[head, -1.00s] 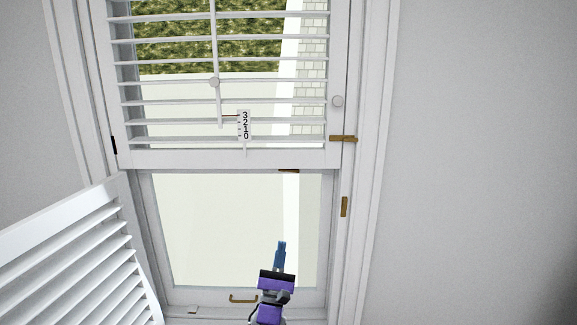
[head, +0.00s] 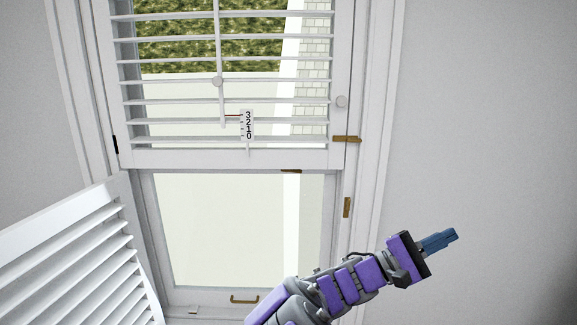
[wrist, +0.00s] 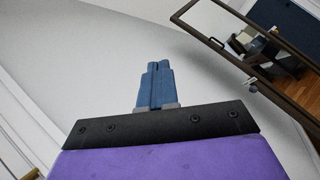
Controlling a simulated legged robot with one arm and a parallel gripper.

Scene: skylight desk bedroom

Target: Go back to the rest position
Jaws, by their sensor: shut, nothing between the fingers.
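My gripper (head: 454,235) is at the lower right in the head view, at the end of my purple and grey arm. Its blue fingers are shut together with nothing between them. It points right and slightly up, in front of the plain wall and to the right of the window frame. In the wrist view my gripper (wrist: 157,70) shows its fingers closed against a pale wall. It appears apart from everything around it.
The window has an upper slatted shutter (head: 180,101) that is shut, with a numbered scale (head: 247,125). A lower shutter panel (head: 75,255) stands swung open at the left. A brass handle (head: 244,299) is on the lower sash. The wrist view shows a dark-framed opening (wrist: 270,85) at upper right.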

